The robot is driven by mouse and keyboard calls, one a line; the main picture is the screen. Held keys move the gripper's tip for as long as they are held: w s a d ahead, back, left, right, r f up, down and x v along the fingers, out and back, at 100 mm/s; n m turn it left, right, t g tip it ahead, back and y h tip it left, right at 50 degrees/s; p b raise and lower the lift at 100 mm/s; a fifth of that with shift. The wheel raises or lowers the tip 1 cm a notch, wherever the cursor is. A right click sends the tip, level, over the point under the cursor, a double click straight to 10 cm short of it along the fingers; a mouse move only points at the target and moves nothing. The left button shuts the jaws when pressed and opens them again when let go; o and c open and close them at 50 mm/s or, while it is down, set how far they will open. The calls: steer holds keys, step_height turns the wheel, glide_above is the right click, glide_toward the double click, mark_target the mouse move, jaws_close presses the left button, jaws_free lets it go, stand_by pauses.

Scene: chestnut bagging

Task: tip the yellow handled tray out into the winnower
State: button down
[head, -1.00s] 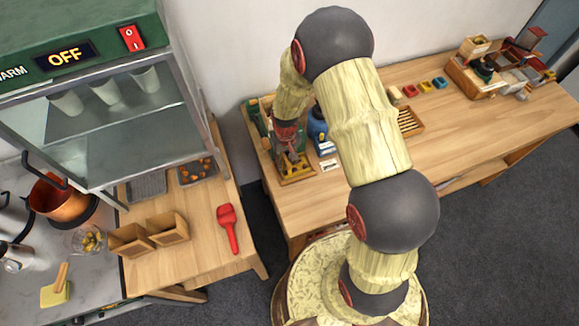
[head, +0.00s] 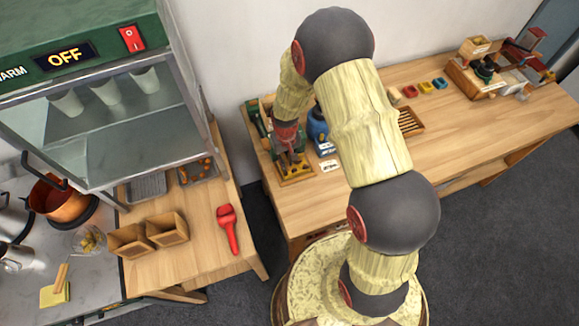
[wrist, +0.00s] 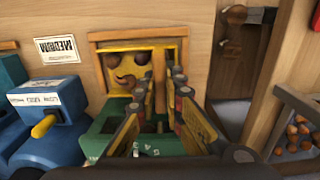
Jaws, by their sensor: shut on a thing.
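The yellow tray (wrist: 118,76) sits in a wooden frame in the wrist view, with a few brown chestnuts in it. Its upright wooden handle (wrist: 159,78) stands between the fingertips. My gripper (wrist: 166,88) is shut on this handle. In the head view my gripper (head: 291,155) points down at the framed tray (head: 297,176) at the left end of the long table, hiding part of it. A wooden and red machine (head: 500,65) stands at the far right of that table; it may be the winnower, but I cannot tell for certain.
A blue box (wrist: 50,120) with a yellow knob stands left of the tray in the wrist view. A slotted wooden rack (head: 409,122) and small coloured trays (head: 425,87) lie along the table. The long table's front is clear.

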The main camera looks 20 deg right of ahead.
steer(key=shift+r, duration=0.1)
steer(key=shift+r+p, duration=1.5)
steer(key=shift+r, duration=0.95)
steer(key=shift+s, duration=0.1)
